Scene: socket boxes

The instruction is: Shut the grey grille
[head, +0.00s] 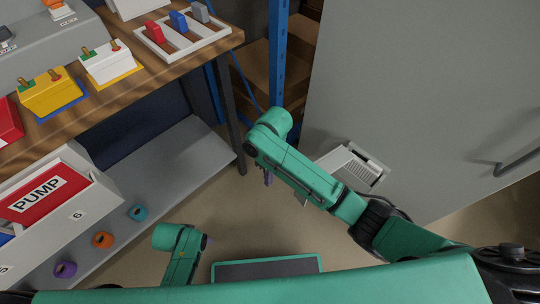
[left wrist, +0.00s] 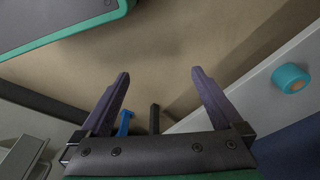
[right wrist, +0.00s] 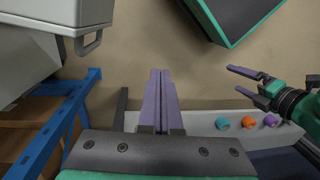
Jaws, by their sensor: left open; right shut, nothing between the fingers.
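The grey grille (head: 350,166) is a pale slatted panel low beside the large grey door in the head view, partly hidden behind my right arm. In the right wrist view a light grey panel with a looped handle (right wrist: 90,43) shows at the upper left; it appears to be the grille's outer edge. How far it stands open is hard to tell. My right gripper (head: 268,178) is shut and empty, pointing down to the left of the grille and apart from it. My left gripper (left wrist: 160,95) is open and empty above the floor, away from the grille.
A large grey door (head: 420,90) with a dark handle fills the right. A blue post (head: 278,60) stands behind my right gripper. A wooden workbench (head: 130,95) and a lower shelf with several coloured rings (head: 103,240) are on the left.

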